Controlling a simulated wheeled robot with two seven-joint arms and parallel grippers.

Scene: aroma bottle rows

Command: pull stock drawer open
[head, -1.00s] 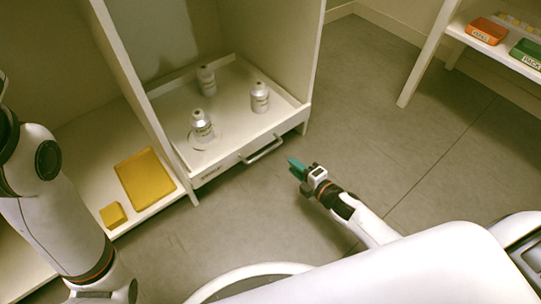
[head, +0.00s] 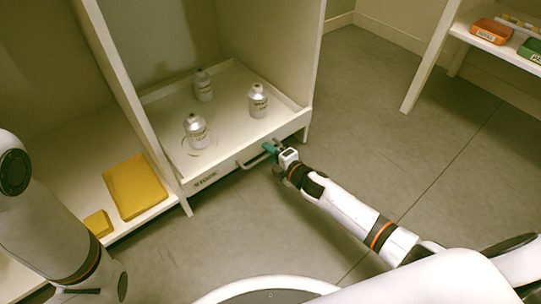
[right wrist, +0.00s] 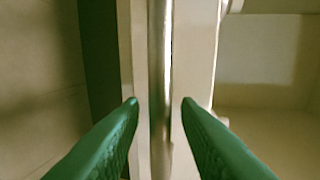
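The stock drawer (head: 222,172) is a shallow white tray at the bottom of a tall cabinet bay, with a label and a bar handle (head: 252,161) on its front. My right gripper (head: 270,148) is at the right end of the handle. In the right wrist view its green fingers (right wrist: 160,104) are apart, with the handle bar (right wrist: 158,60) running between them. My left gripper is not in view; only my left arm shows.
A yellow board (head: 136,186) and a small yellow block (head: 99,223) lie on the shelf of the left bay. A shelf at the far right holds an orange box (head: 491,31) and a green box (head: 532,50). The floor before the drawer is clear.

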